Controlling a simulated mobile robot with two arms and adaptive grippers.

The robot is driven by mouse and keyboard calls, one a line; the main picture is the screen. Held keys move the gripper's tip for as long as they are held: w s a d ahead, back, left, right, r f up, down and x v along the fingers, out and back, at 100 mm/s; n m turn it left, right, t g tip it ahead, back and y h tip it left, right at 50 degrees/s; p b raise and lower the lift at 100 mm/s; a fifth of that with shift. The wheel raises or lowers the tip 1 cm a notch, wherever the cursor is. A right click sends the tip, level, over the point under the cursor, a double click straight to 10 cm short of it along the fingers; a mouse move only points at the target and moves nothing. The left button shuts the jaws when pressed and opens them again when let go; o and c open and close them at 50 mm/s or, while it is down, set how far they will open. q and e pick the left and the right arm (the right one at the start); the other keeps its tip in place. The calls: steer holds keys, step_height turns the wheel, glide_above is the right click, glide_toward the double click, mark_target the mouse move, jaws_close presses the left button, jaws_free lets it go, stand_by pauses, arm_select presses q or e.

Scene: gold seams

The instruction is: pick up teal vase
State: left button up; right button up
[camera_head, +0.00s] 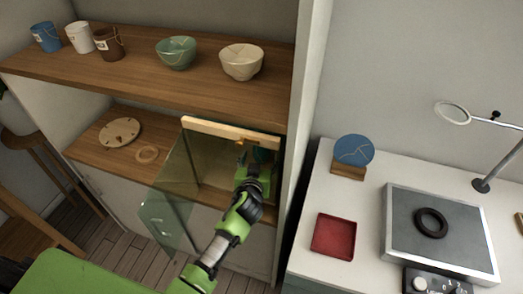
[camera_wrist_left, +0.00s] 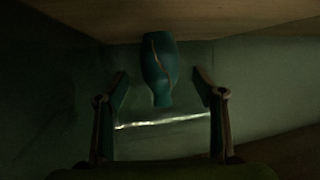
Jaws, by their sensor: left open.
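The teal vase (camera_wrist_left: 159,72) stands between and just beyond my fingertips in the left wrist view, with a gold seam running down its side. In the head view only a small teal part of it (camera_head: 262,155) shows, inside the glass cabinet (camera_head: 190,122) on the lower shelf. My left gripper (camera_head: 245,158) reaches into this cabinet and partly hides the vase. Its two fingers (camera_wrist_left: 160,85) are spread open, one on each side of the vase's width, with visible gaps. I cannot tell whether the vase is fully between them. My right gripper is not in view.
The cabinet's glass door (camera_head: 165,215) stands open to the left of my arm. Green (camera_head: 176,52) and cream (camera_head: 241,62) bowls stand on the upper shelf. A red tray (camera_head: 333,236) and a blue disc (camera_head: 354,150) are on the white counter at right.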

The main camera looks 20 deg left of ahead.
mark_target(260, 155)
arm_select(q)
steer(key=shift+x, duration=2.25)
steer(key=shift+s+f, duration=0.1)
steer(key=shift+f, duration=0.1)
steer(key=c, duration=1.3)
